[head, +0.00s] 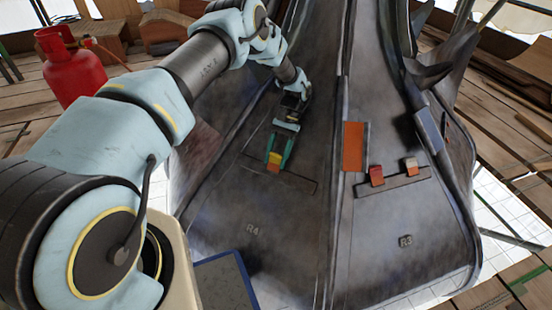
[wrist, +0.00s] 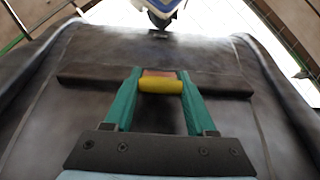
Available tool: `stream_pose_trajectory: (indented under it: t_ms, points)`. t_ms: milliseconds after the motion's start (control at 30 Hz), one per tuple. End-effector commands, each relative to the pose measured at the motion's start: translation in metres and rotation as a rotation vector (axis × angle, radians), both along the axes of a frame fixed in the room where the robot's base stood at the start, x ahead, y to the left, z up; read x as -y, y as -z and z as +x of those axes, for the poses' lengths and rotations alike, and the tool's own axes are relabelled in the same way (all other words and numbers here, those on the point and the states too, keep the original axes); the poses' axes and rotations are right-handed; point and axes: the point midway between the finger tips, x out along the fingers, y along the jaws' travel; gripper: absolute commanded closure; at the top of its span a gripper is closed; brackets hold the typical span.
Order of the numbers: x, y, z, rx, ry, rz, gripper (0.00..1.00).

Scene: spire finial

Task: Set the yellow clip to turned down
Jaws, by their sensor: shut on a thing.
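The yellow clip (head: 274,168) is on the dark panel marked R4, at a dark bar set across it. In the wrist view the yellow clip (wrist: 161,82) lies crosswise between the green fingers of my gripper (wrist: 159,84). My gripper (head: 275,158) is shut on the clip, with a fingertip at each of its ends. An orange patch shows just behind the clip's upper edge. I cannot tell whether the clip is turned up or down.
The dark bar (wrist: 95,78) runs to both sides of the clip. On the R3 panel to the right are a red clip (head: 376,176), a pale-topped clip (head: 411,167) and an orange plate (head: 354,147). A raised ridge parts the panels. A red gas bottle (head: 72,70) stands at the far left.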

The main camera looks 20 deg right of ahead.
Motion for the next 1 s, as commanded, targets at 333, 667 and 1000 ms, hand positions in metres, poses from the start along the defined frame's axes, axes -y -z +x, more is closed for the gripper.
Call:
stream_pose_trajectory:
  t_ms: [333, 667, 1000]
  points:
    - [0.0, 0.001, 0.0, 0.001, 0.0, -0.002, 0.17]
    - [0.002, -0.002, 0.001, 0.002, 0.0, -0.002, 0.14]
    - [0.03, -0.046, 0.023, 0.005, 0.0, -0.004, 0.14]
